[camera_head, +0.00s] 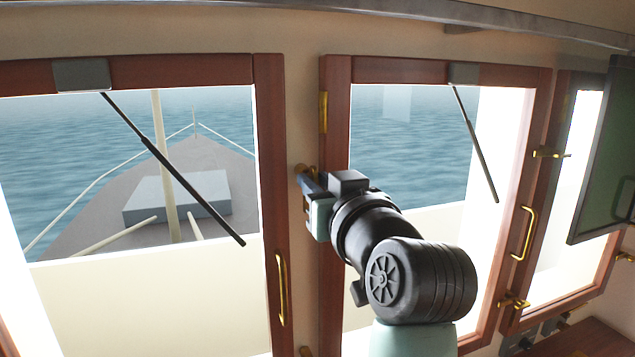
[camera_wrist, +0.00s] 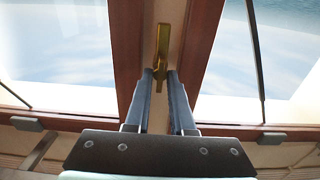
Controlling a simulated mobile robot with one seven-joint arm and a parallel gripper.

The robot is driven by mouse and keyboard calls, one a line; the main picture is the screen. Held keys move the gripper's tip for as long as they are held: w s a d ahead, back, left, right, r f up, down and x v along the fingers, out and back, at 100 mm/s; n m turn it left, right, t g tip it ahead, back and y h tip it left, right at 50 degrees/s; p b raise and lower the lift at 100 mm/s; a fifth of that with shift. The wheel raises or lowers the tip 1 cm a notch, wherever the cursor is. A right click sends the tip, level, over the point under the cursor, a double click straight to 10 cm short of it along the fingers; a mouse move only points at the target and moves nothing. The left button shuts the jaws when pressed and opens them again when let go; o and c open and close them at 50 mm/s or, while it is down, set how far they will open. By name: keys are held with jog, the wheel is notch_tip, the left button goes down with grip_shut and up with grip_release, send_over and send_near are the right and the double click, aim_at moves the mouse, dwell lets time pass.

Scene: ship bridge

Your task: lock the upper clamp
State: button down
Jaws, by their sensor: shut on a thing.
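The upper clamp is a brass piece with a narrow lever (camera_wrist: 162,45), set on the pale strip between two red-brown wooden window frames. In the wrist view the lever runs nearly along that strip. My gripper (camera_wrist: 161,78) has its two blue-grey fingers on either side of the lever's near end, shut on it with a narrow gap between them. In the head view my gripper (camera_head: 306,182) reaches the strip between the left and middle windows. It hides most of the clamp there, so the latch position cannot be told from that view.
Another brass clamp (camera_head: 551,153) sits between the middle and right windows, with a lower one (camera_head: 514,302) beneath it. Brass handles stand out on the left frame (camera_head: 281,290) and middle frame (camera_head: 524,233). A dark screen (camera_head: 604,155) hangs at the right.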

jog(key=m, duration=0.4)
jog(key=shift+r+p, duration=0.1)
jog(key=shift+p, duration=0.25)
jog(key=m+p, duration=0.1)
jog(key=m, duration=0.3)
jog(key=shift+d+m, duration=0.15)
jog(key=shift+m, duration=0.15)
jog(key=m+p, duration=0.1)
jog(key=m, duration=0.3)
jog(key=shift+d+f+m+p, duration=0.15)
jog(key=shift+m+p, duration=0.8)
jog(key=shift+m, duration=1.75)
jog(key=shift+f, duration=0.1)
jog(key=shift+w, duration=0.1)
jog(key=c, duration=0.8)
grip_release()
jog(key=shift+o, duration=0.2)
